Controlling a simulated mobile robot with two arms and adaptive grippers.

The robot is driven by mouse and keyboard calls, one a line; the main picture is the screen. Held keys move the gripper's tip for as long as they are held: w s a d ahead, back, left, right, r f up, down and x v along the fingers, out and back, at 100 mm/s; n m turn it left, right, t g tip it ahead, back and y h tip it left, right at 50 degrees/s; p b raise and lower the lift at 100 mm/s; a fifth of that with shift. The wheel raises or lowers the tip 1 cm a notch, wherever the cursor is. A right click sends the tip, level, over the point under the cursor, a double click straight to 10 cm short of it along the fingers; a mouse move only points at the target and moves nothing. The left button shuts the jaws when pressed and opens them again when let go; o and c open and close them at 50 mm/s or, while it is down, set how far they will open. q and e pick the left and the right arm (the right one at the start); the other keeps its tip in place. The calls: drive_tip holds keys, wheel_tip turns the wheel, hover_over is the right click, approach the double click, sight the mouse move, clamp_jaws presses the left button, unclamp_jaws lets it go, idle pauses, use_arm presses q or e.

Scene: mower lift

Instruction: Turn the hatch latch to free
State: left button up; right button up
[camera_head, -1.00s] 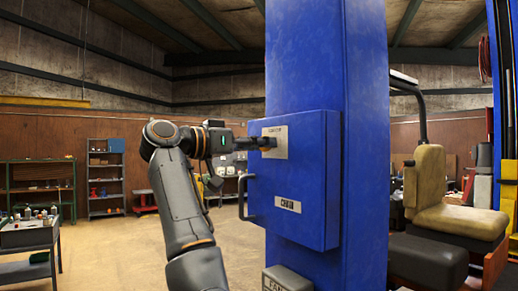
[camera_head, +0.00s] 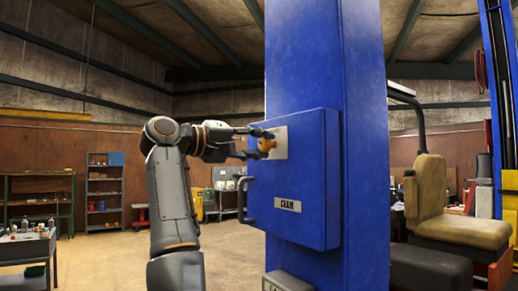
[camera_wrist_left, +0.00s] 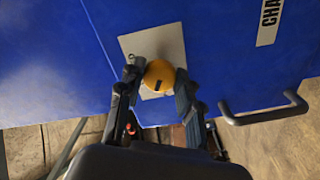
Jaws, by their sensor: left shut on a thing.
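The blue hatch (camera_head: 302,180) stands out from a blue column, with a "CHAIN" label on its front and a dark bar handle (camera_head: 244,200) at its left. The latch is a round yellow knob (camera_head: 266,145) on a pale metal plate (camera_head: 281,142) near the hatch's top left. In the left wrist view the knob (camera_wrist_left: 159,75) shows a small dark mark. My left gripper (camera_head: 264,146) is shut on the knob, one finger above and one below it in the head view. In the left wrist view its fingers (camera_wrist_left: 157,80) flank the knob. My right gripper is out of view.
The handle (camera_wrist_left: 265,115) juts out near the gripper in the left wrist view. A lift seat (camera_head: 450,200) stands right of the column (camera_head: 325,60). A workbench (camera_head: 25,248) and shelves (camera_head: 104,190) are at the left.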

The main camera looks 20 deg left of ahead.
use_arm(q)
drive_tip(key=n+b, duration=0.1)
drive_tip(key=n, duration=0.4)
drive_tip(key=shift+n, duration=0.4)
idle(0.4)
drive_tip(key=o, duration=1.2)
drive_tip(key=shift+c, duration=0.2)
drive_tip(key=shift+a, duration=0.1)
drive_tip(key=v, duration=1.2)
